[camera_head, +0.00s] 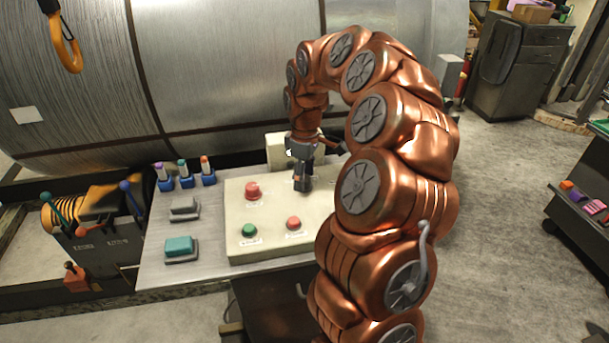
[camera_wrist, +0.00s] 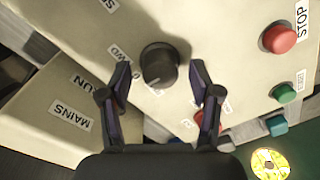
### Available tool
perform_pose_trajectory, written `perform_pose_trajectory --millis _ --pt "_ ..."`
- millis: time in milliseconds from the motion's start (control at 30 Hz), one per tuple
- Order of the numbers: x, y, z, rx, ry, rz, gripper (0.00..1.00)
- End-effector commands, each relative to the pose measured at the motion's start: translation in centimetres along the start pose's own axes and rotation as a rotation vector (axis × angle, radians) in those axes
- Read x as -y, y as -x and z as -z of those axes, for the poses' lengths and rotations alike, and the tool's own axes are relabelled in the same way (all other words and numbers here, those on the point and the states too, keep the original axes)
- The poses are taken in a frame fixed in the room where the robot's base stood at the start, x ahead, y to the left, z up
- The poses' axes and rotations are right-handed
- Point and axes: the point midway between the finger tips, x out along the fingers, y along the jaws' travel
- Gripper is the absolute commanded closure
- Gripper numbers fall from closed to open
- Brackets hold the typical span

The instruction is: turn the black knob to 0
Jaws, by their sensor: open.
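The black knob (camera_wrist: 158,66) is round and stands on a cream control panel (camera_wrist: 215,25) in the wrist view. A label partly reading "FWD" is beside it; I cannot read a 0 or its exact setting. My gripper (camera_wrist: 159,70) is open, with one dark finger on each side of the knob and a visible gap to each. How far the fingertips are above the panel is unclear.
Left are a teal switch (camera_head: 180,246) and several coloured-tipped blue holders (camera_head: 186,180). A large metal drum (camera_head: 230,70) stands behind.

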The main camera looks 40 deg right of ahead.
Motion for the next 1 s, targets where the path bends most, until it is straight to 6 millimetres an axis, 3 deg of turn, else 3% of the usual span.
perform_pose_trajectory --millis 267,800,1000 --pt "-0.1 0.8 0.0 0.000 -0.001 -0.001 0.37" --pt "0.0 9.6 0.1 -0.003 -0.001 -0.003 0.37" --pt "0.0 11.3 0.0 -0.001 -0.001 -0.002 0.37"
